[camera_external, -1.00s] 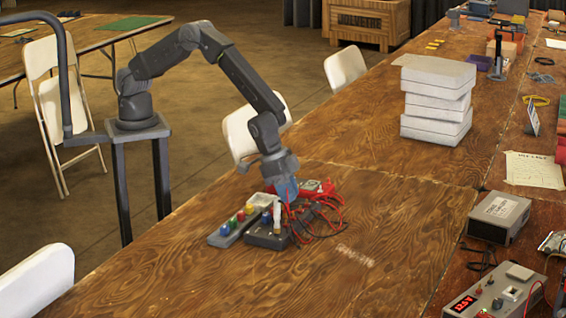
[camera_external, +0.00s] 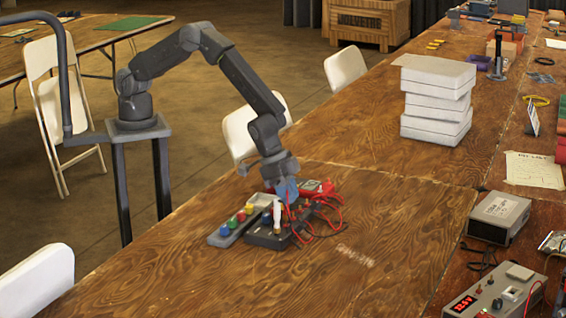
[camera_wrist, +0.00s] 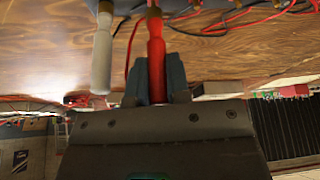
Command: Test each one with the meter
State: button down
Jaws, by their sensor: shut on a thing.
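My gripper (camera_external: 286,190) is low over the wooden table, fingers pointing down. In the wrist view my gripper (camera_wrist: 157,85) is shut on a red probe handle (camera_wrist: 156,45). A white stick-like piece (camera_wrist: 102,55) stands just left of it, apart from the fingers; it also shows in the outside view (camera_external: 277,215). A dark box (camera_external: 266,238) sits below the gripper. Beside it lies a grey strip (camera_external: 228,234) with several coloured knobs. A red device, seemingly the meter (camera_external: 326,187), lies behind, partly hidden. The red probe's tip is not clear.
Red and black leads (camera_external: 325,215) tangle right of the dark box. A stack of white blocks (camera_external: 437,100) stands farther back. A grey box (camera_external: 499,217) and a supply with a red display (camera_external: 490,295) stand at right. The front table is clear.

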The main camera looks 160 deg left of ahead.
jog(key=shift+f, duration=0.65)
dwell(0.8)
jog(key=c, duration=0.7)
grip_release()
jog(key=shift+r, duration=3.75)
